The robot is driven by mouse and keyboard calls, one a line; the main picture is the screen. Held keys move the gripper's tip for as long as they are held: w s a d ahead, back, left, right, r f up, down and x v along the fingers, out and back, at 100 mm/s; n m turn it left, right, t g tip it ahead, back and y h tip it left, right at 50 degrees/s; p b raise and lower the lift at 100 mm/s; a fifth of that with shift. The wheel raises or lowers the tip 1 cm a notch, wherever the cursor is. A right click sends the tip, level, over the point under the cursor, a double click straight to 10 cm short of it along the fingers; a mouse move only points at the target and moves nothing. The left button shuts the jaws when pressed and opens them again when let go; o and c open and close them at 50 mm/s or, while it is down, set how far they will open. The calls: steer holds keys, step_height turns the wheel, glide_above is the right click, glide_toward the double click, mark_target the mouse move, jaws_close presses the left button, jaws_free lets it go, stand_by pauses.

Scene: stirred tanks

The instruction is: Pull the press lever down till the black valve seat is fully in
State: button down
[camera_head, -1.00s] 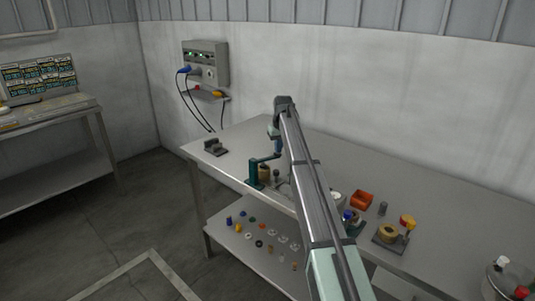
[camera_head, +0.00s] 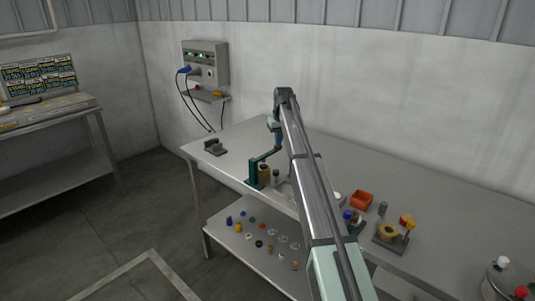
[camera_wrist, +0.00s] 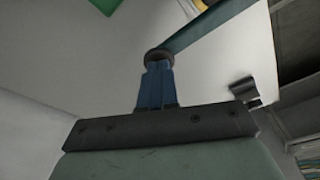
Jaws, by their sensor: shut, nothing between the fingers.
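The teal press (camera_head: 253,173) stands near the front edge of the steel bench. Its lever (camera_head: 264,157) slopes up to the right towards my gripper (camera_head: 278,147). In the wrist view the lever (camera_wrist: 205,28) runs up to the right from a dark round knob (camera_wrist: 157,54). The blue fingers of my gripper (camera_wrist: 158,66) are shut, with their tips at the knob; nothing shows between them. I cannot tell whether they touch it. A tan part (camera_head: 265,172) stands at the press beside its post. I cannot make out the black valve seat.
A grey block (camera_head: 214,147) sits at the bench's left end. An orange bin (camera_head: 361,199) and a fixture with a tan ring (camera_head: 388,232) stand to the right of my arm. Several small parts lie on the lower shelf (camera_head: 235,240). The bench's back left is clear.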

steer(key=shift+r, duration=0.55)
step_height(320, 180, up, 8)
steer(key=shift+f, duration=0.25)
stand_by(0.6)
